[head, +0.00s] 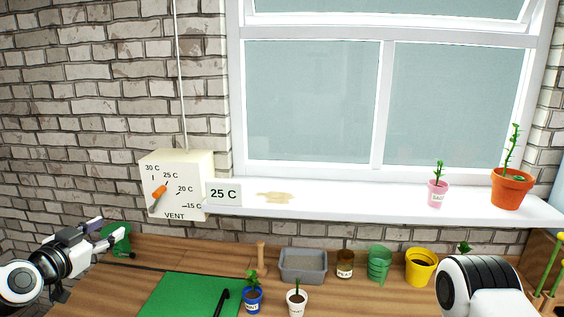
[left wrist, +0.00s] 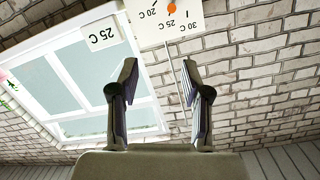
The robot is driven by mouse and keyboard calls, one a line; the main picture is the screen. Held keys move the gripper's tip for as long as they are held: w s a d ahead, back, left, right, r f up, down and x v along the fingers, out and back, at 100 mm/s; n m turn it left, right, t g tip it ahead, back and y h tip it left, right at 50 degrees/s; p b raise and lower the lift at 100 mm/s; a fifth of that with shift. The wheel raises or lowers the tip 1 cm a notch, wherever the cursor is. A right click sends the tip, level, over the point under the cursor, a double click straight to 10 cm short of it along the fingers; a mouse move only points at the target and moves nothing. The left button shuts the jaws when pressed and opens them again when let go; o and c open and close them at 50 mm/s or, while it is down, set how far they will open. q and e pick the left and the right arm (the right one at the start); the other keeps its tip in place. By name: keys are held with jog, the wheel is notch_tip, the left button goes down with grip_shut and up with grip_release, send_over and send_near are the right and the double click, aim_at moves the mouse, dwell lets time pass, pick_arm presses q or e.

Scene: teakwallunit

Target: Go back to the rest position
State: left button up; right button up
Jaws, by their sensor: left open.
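My left gripper (head: 101,234) is at the left of the head view, above the left end of the wooden bench, open and empty. In the left wrist view its two fingers (left wrist: 158,95) stand apart with only brick wall and window behind them. My right arm shows at the lower right of the head view; its gripper is out of the frame. The vent box (head: 178,187) hangs on the wall to the right of my left gripper, apart from it. Its orange pointer (head: 157,198) slants up toward 25 C. A card reading 25 C (head: 223,194) stands beside it.
A green mat (head: 188,294) lies on the bench (head: 240,250). A blue pot (head: 252,298), a white pot (head: 297,301), a grey tray (head: 303,265), green cups (head: 379,263) and a yellow pot (head: 420,266) stand there. Pink (head: 437,195) and terracotta (head: 511,189) pots stand on the sill.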

pick_arm(q)
jog(key=s+d+f+n+g, duration=0.1)
jog(key=s+d+f+g, duration=0.25)
jog(key=f, duration=0.65)
jog(key=s+d+f+n+g, duration=0.1)
jog(key=s+d+f+g, duration=0.25)
jog(key=f, duration=0.55)
jog(key=s+d+f+n+g, duration=0.1)
jog(key=s+d+f+g, duration=0.2)
jog(key=f, duration=0.7)
jog(key=s+d+f+n+g+y+b, duration=0.1)
jog(key=s+f+g, duration=0.1)
jog(key=s+f, duration=0.45)
jog(key=s+d+f+n+g, duration=0.15)
jog(key=s+f, duration=0.25)
jog(key=s, duration=0.6)
jog(key=s+d+f+g+y+b, duration=0.1)
jog(key=s+d+f+g, duration=0.15)
jog(key=s+f, duration=0.45)
notch_tip(320, 180, down, 7)
jog(key=s+b, duration=0.1)
jog(key=b, duration=0.7)
jog(key=shift+a+r, duration=0.15)
jog(key=shift+a, duration=0.2)
pick_arm(e)
notch_tip(320, 180, down, 10)
